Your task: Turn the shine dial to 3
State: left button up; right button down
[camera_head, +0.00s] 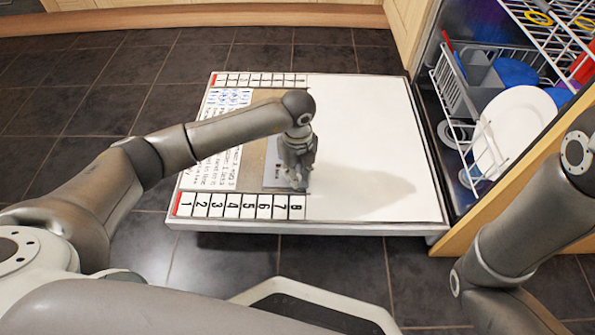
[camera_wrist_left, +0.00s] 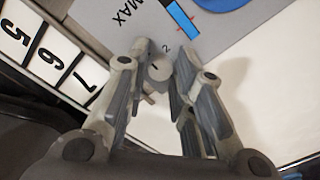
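The shine dial (camera_wrist_left: 160,69) looks like a small round grey knob in the left wrist view, with a "2" printed just above it. It lies between the fingertips of my left gripper (camera_wrist_left: 162,54), which stand apart on either side of it; contact with its sides is unclear. In the head view my left gripper (camera_head: 298,183) points down over the grey panel (camera_head: 274,177) and hides the dial. The dial's pointer and exact setting are not readable. My right gripper is not in view; only my right arm shows at the right.
The panel lies on a white board (camera_head: 375,120) with number strips (camera_head: 240,205) and a printed text sheet. An open dishwasher (camera_head: 455,110) with a white plate (camera_head: 515,130) stands to the right. The board's right half is bare.

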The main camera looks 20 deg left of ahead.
pick_arm(q)
grip_shut()
